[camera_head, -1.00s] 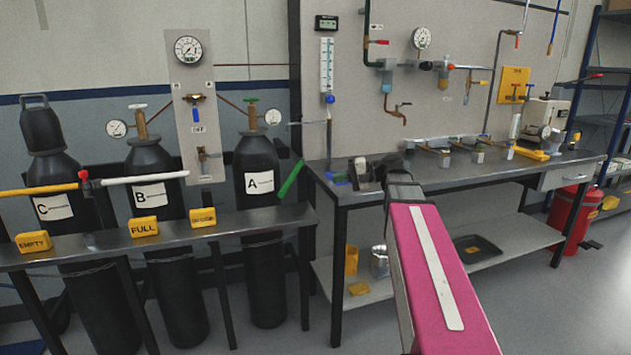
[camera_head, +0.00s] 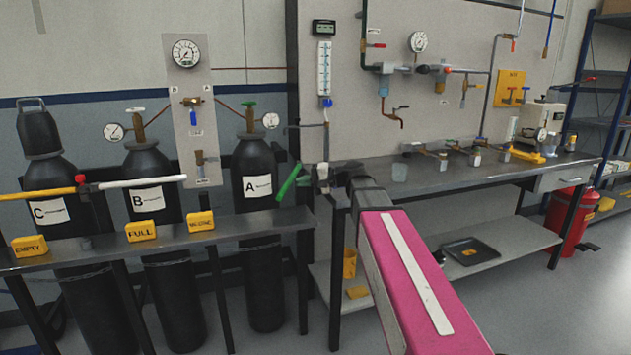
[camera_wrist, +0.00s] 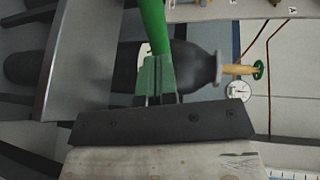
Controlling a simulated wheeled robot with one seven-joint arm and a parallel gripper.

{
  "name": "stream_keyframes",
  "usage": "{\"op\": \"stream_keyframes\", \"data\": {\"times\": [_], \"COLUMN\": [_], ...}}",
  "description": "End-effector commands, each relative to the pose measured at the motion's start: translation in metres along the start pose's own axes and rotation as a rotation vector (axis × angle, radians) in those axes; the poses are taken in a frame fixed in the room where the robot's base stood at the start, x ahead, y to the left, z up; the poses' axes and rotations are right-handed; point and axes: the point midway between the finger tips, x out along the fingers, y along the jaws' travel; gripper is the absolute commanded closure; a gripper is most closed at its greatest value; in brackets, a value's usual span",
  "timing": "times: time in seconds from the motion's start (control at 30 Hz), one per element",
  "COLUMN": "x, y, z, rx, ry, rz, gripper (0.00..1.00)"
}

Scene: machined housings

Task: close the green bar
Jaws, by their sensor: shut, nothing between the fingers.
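The green bar (camera_head: 289,182) slants up to the right beside the gas cylinder A (camera_head: 255,170), by the right end of the cylinder rack's rail. My gripper (camera_head: 304,183) is just right of the bar, at the left end of the workbench. In the wrist view the green bar (camera_wrist: 151,25) runs down from the top edge to my shut gripper fingers (camera_wrist: 157,78), which hide its near part. The fingers hold nothing. I cannot tell whether they touch the bar.
The workbench (camera_head: 450,170) with valves and fittings stands to the right. A gauge panel (camera_head: 192,110) is on the wall. Clear floor lies at the right front.

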Motion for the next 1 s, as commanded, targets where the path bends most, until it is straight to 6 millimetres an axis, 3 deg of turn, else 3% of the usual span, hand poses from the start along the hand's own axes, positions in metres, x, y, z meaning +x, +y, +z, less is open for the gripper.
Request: {"op": "stream_keyframes", "data": {"times": [0.2, 0.77, 1.0], "x": [0.014, 0.020, 0.044], "y": [0.000, -0.001, -0.006], "z": [0.000, 0.002, 0.006], "rx": [0.000, 0.005, 0.027], "ry": [0.001, 0.024, 0.136], "rz": [0.000, 0.000, -0.001], "gripper": [1.00, 1.00, 1.00]}}
